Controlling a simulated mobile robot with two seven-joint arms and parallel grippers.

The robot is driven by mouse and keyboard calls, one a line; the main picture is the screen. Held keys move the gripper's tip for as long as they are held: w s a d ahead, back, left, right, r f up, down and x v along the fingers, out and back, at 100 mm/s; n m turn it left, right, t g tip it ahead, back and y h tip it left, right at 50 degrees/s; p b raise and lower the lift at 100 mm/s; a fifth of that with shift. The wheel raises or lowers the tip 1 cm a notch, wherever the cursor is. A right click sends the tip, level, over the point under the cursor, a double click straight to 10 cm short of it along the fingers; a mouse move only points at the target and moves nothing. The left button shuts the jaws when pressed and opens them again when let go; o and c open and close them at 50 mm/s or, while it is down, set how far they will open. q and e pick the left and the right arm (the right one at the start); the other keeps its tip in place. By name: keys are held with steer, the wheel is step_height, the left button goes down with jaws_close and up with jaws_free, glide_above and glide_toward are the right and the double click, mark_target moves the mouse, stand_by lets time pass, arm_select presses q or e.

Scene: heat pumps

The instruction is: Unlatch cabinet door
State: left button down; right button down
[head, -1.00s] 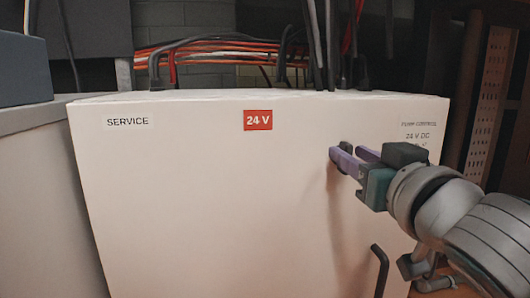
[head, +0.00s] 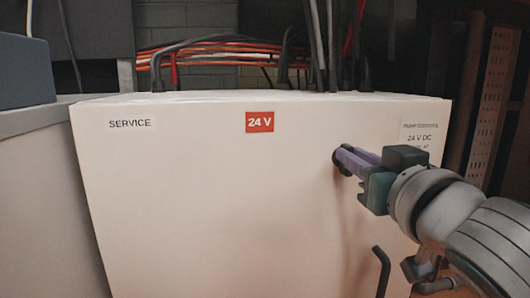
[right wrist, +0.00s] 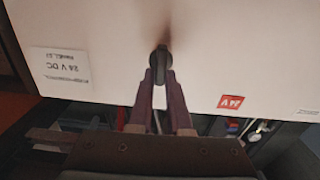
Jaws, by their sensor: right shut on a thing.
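The white cabinet door (head: 210,200) fills the middle of the head view and carries a red 24 V label (head: 259,122) and a SERVICE label (head: 130,123). A small dark latch knob (head: 338,158) sits on its upper right part; it also shows in the right wrist view (right wrist: 162,58). My right gripper (head: 348,158) is shut on the latch, its purple fingers on either side of it. In the right wrist view the fingertips (right wrist: 161,75) meet at the dark latch. A dark bar handle (head: 381,270) stands lower on the door. My left gripper is not in view.
A grey cabinet (head: 35,190) stands close on the left. Black and orange cables (head: 220,48) run behind and above the white cabinet. A perforated metal strip (head: 490,100) is at the right. The space before the door's left half is clear.

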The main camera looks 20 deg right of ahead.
steer(key=n+p, duration=0.1)
steer(key=n, duration=0.4)
steer(key=n+p, duration=0.1)
steer(key=n, duration=0.5)
steer(key=a+f+n+p, duration=0.1)
steer(key=n, duration=0.5)
steer(key=shift+w+f+p, duration=0.1)
steer(key=shift+p, duration=0.3)
steer(key=shift+n, duration=0.4)
steer(key=c, duration=0.9)
jaws_free()
steer(key=shift+o, duration=0.2)
